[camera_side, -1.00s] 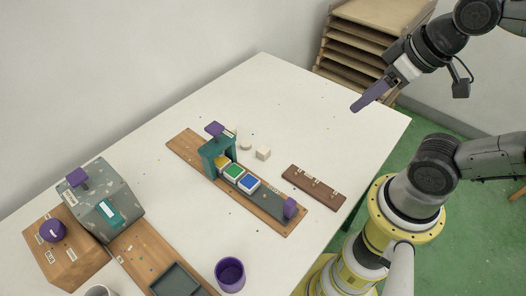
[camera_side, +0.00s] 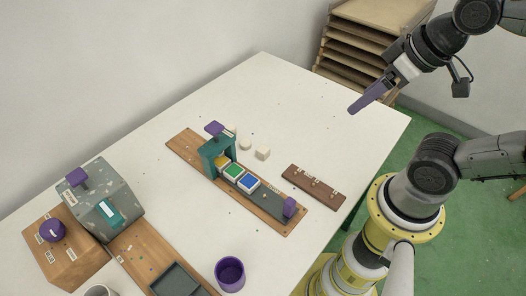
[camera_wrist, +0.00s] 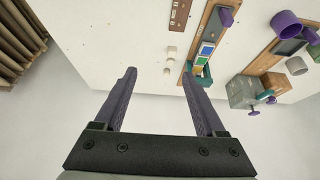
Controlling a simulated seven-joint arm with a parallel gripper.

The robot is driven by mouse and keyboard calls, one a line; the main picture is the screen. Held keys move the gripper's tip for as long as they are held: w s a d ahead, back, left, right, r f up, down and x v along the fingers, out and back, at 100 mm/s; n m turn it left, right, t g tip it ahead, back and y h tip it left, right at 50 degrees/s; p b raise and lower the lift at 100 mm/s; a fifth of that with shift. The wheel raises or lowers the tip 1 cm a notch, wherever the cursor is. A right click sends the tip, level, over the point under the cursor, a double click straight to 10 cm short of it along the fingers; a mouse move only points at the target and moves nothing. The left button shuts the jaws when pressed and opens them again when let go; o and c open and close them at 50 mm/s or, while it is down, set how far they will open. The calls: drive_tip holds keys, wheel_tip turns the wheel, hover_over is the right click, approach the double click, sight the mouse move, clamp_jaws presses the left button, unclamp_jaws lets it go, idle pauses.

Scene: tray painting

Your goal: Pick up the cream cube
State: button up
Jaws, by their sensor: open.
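The cream cube (camera_side: 262,153) sits on the white table, to the right of the teal arch. It also shows small in the wrist view (camera_wrist: 172,51), ahead of the fingers. Two other small cream pieces lie near it: a rounded one (camera_side: 246,146) and one further back (camera_side: 233,131). My gripper (camera_side: 351,109) is high above the right part of the table, well apart from the cube. In the wrist view its two purple fingers (camera_wrist: 158,74) are spread with nothing between them.
A wooden board with a teal arch (camera_side: 217,155) and green and blue paint pads stands left of the cube. A brown labelled strip (camera_side: 314,188) lies to its right front. A purple cup (camera_side: 230,274) stands at the front. The table's back right is clear.

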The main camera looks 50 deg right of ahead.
wheel_tip(320, 180, up, 3)
drive_tip(key=w+n, duration=0.3)
drive_tip(key=n, duration=0.3)
drive_tip(key=n+g, duration=0.6)
drive_tip(key=n, duration=0.7)
hover_over(263, 149)
wheel_tip(263, 149, down, 22)
drive_tip(key=shift+w+a+r, duration=0.1)
drive_tip(key=shift+r, duration=0.05)
drive_tip(key=shift+f, duration=3.15)
clamp_jaws()
